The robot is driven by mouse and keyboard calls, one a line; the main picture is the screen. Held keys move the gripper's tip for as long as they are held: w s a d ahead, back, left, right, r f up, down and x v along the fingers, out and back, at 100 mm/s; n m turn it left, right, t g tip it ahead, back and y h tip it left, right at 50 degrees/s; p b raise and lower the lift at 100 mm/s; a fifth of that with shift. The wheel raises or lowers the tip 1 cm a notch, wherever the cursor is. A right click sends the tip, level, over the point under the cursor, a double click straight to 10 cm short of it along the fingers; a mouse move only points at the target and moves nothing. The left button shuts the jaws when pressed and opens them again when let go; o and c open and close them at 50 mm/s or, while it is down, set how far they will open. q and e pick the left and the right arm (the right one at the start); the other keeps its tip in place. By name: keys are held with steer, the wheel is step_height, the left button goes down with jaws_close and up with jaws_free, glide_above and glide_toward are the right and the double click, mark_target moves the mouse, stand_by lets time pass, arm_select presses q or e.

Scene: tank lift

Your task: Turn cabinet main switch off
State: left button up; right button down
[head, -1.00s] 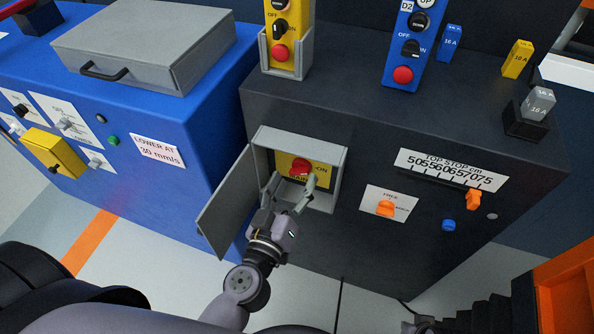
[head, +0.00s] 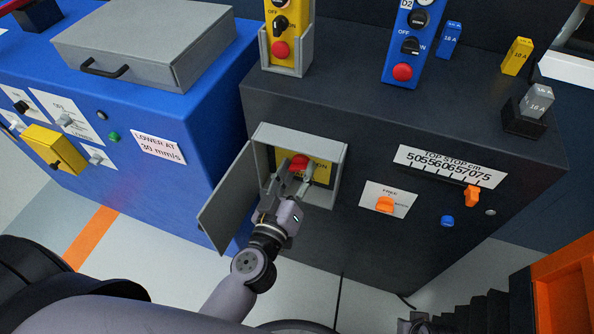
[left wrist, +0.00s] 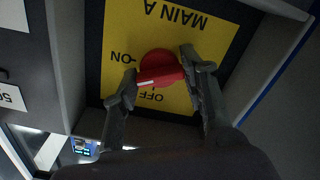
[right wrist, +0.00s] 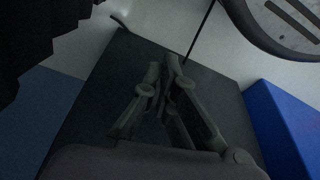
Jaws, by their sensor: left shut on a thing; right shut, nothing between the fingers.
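The red main switch (head: 299,161) sits on a yellow plate (head: 318,172) inside a grey recessed box (head: 338,172) on the dark cabinet (head: 375,125). The box's door (head: 226,200) hangs open to the left. My left gripper (head: 294,174) reaches into the box and is shut on the switch. In the left wrist view the red knob (left wrist: 160,66) is between the two fingers, and the plate reads upside down. The knob's white mark lies between the ON and OFF words. My right gripper (right wrist: 165,75) is shut and empty, low in front of a dark surface.
A blue cabinet (head: 200,120) with a grey case (head: 145,45) on top stands at left. An orange selector (head: 384,204), a blue knob (head: 447,221) and an orange slider (head: 472,196) are right of the box. Yellow (head: 281,20) and blue (head: 405,45) control pendants stand above.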

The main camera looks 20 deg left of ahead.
arm_select(q)
steer(key=c, duration=0.4)
steer(key=shift+n, duration=0.3)
steer(key=n+p, duration=0.2)
steer(key=n, duration=0.6)
steer(key=shift+n+p, duration=0.4)
steer(key=shift+n, duration=1.4)
arm_select(e)
steer(key=s+f, duration=0.4)
steer(key=f, duration=0.5)
steer(key=shift+d+f+g, duration=0.2)
steer(key=shift+d+g, duration=0.1)
steer(key=shift+s+f, duration=0.1)
steer(key=shift+s, duration=0.05)
